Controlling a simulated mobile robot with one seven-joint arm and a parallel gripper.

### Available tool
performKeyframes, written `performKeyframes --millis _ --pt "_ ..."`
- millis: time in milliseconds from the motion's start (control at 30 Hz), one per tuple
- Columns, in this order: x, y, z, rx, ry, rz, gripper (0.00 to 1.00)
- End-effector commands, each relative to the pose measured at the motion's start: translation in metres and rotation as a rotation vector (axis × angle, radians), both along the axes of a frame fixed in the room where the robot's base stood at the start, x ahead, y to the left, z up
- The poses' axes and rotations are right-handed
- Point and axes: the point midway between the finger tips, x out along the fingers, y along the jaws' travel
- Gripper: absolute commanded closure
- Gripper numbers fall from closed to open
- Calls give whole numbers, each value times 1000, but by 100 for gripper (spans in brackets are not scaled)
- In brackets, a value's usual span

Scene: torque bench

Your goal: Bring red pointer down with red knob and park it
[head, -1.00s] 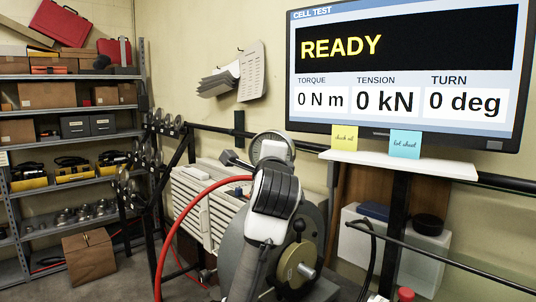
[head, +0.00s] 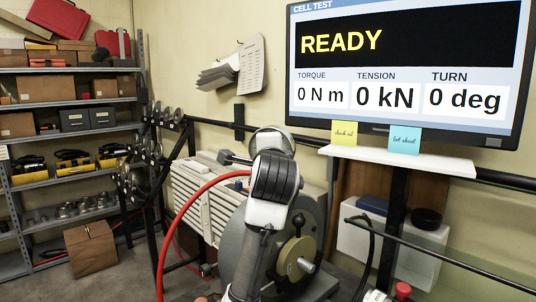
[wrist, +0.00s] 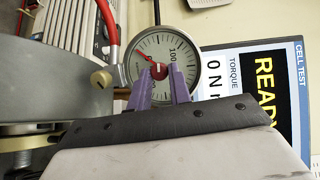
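The round dial gauge (wrist: 178,47) has a pale face and a metal rim in the wrist view. Its red knob (wrist: 160,71) sits at the middle of the dial. The red pointer (wrist: 144,58) runs from the knob towards the upper left of that picture. My gripper (wrist: 160,75) has two purple fingers, apart, with the knob showing between their tips. I cannot tell whether either finger touches the knob. In the head view the gauge (head: 289,137) is mostly hidden behind my arm, and the fingers are hidden too.
The screen (head: 405,70) reads READY with zero torque, tension and turn. A grey round machine housing (head: 232,245) with a brass hub (head: 297,262) stands below the gauge. A red hose (head: 190,205) curves at left. A white shelf (head: 400,160) is at right.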

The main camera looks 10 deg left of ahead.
Motion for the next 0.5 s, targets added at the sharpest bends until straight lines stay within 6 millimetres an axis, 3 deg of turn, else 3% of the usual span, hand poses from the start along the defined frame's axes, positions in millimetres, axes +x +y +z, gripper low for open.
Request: performKeyframes --millis 33,167,500 --pt "0 0 -1 1 1 0 74" --pt "0 0 0 1 1 0 59" --pt "-4 -1 0 2 -2 0 59"
